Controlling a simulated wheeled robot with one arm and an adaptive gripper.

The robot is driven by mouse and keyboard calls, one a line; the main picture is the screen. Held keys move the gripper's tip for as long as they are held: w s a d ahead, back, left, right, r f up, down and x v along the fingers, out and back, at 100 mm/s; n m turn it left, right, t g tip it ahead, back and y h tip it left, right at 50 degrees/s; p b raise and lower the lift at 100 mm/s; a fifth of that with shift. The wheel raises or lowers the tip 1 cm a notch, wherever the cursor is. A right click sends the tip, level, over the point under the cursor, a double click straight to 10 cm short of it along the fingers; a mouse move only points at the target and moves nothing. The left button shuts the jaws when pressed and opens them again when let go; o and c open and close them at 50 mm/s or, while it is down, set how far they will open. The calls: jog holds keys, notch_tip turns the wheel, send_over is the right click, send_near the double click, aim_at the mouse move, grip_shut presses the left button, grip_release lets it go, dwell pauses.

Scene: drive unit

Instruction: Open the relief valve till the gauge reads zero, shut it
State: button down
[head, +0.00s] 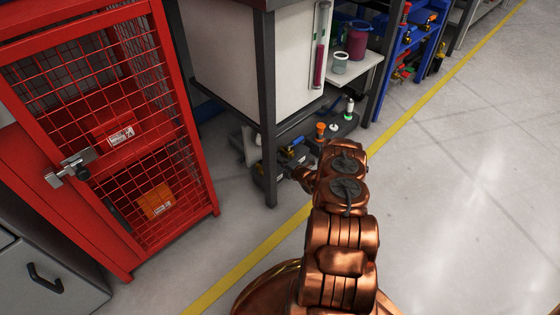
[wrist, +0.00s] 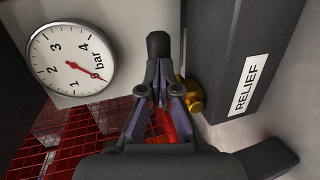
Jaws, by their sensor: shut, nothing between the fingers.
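In the wrist view, my gripper (wrist: 160,92) is shut and empty, with its dark fingertips close together. The RELIEF label (wrist: 250,84) is on a dark post or panel at the right. The round white gauge (wrist: 70,55) is at the left, marked in bar. Its red needle (wrist: 88,72) points to the lower right, beside the word bar.
A red mesh cabinet (head: 206,170) stands at the left in the head view. A workbench with a dark leg (head: 268,130) and a low shelf with small fittings (head: 320,129) is close to my arm. Open floor (head: 480,170) lies to the right of the yellow line.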

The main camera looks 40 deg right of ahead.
jog(key=d+p+v, duration=0.1)
jog(key=p+v, duration=0.4)
jog(key=v, duration=0.8)
jog(key=shift+s, duration=0.15)
jog(key=shift+d, duration=0.1)
